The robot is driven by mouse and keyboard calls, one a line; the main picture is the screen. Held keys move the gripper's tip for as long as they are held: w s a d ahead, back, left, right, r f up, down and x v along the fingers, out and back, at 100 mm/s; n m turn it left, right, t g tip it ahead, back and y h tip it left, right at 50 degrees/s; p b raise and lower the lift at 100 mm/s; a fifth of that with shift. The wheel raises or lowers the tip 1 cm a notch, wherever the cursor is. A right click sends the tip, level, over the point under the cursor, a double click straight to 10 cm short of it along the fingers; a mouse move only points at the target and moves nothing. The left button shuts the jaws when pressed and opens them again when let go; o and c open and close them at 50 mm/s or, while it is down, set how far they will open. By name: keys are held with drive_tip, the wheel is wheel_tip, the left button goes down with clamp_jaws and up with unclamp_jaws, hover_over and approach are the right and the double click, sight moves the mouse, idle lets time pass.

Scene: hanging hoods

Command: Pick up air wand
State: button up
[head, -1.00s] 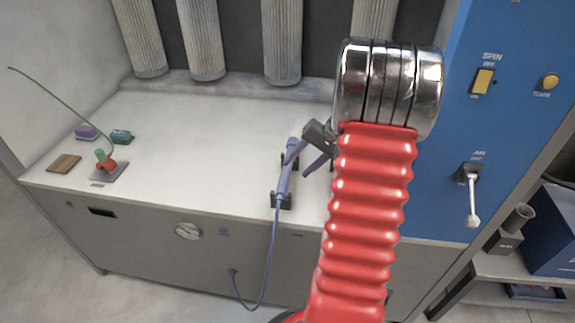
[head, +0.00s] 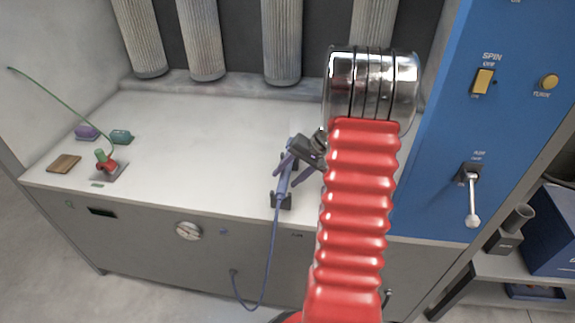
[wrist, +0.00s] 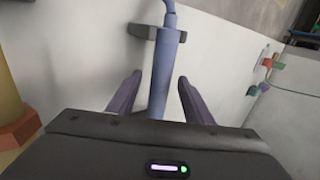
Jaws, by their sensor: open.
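The air wand (head: 283,180) is a blue-violet tube standing on dark brackets at the front edge of the white bench (head: 190,165). Its hose hangs down the cabinet front in a loop. My gripper (head: 286,163) is at the wand's upper part in the head view, and my red arm covers the area to its right. In the wrist view, the wand (wrist: 164,75) runs between the two open purple fingers of my gripper (wrist: 155,95), with a visible gap on each side. A dark bracket (wrist: 150,32) holds the wand beyond the fingertips.
Pale ribbed cylinders (head: 283,50) hang behind the bench. A red-and-green item with a green line (head: 105,163), a brown block (head: 64,163) and small purple and teal blocks lie at left. A blue panel (head: 445,150) with a lever stands at right.

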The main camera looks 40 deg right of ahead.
drive_tip(key=shift+c, duration=0.3)
drive_tip(key=shift+f, duration=0.1)
clamp_jaws()
idle(0.5)
